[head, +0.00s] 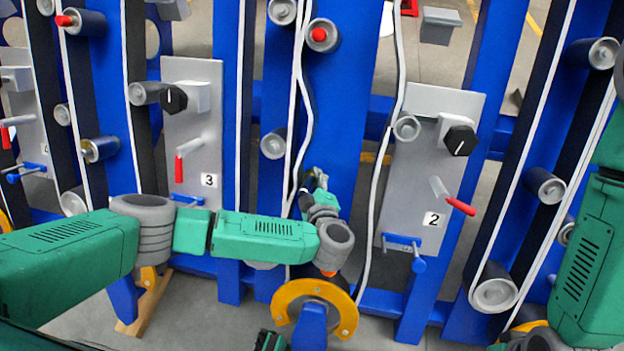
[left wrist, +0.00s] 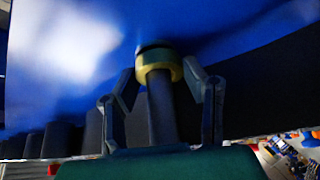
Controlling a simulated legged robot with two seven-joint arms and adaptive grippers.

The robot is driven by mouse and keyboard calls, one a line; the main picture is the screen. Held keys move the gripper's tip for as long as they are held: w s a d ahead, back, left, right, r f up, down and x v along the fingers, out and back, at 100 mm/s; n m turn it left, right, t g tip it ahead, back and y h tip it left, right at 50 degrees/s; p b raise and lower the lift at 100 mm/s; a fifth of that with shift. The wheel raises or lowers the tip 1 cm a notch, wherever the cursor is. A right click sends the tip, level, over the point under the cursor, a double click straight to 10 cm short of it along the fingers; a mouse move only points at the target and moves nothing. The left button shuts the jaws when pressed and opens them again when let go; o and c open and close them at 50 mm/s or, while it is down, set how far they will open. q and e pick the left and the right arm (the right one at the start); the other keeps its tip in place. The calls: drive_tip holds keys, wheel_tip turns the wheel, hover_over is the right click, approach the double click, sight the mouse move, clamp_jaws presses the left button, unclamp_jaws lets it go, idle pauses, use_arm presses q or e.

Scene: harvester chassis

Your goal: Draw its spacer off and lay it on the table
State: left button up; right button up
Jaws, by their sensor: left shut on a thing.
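My left gripper (head: 317,180) reaches up against the blue upright in the middle of the head view, beside a white belt. Its fingers are small there, and the spacer cannot be made out in that view. In the left wrist view the two fingers of the left gripper (left wrist: 160,75) stand either side of a brass-coloured ring, the spacer (left wrist: 162,62). They are shut on it. The spacer sits around the end of a dark round pin (left wrist: 161,108), close to the blue surface. No table shows.
Blue uprights (head: 345,120) carry grey rollers (head: 273,144) and white belts. Grey panels marked 3 (head: 208,181) and 2 (head: 431,219) with red-handled levers stand left and right of the gripper. An orange-rimmed wheel (head: 345,315) lies below my left forearm.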

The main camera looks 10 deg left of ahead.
use_arm(q)
drive_tip(key=shift+s+r+p, duration=0.5)
drive_tip(key=shift+s+p, duration=0.45)
drive_tip(key=shift+p, duration=0.05)
drive_tip(key=shift+s+r+p, duration=0.55)
drive_tip(key=shift+s+p, duration=0.4)
drive_tip(key=shift+p, duration=0.1)
drive_tip(key=shift+s+r+p, duration=0.5)
drive_tip(key=shift+s+p, duration=0.45)
drive_tip(key=shift+p, duration=0.05)
drive_tip(key=s+r+p, duration=0.3)
drive_tip(key=s+p, duration=0.2)
drive_tip(key=shift+s+r+p, duration=0.2)
drive_tip(key=shift+s+p, duration=0.15)
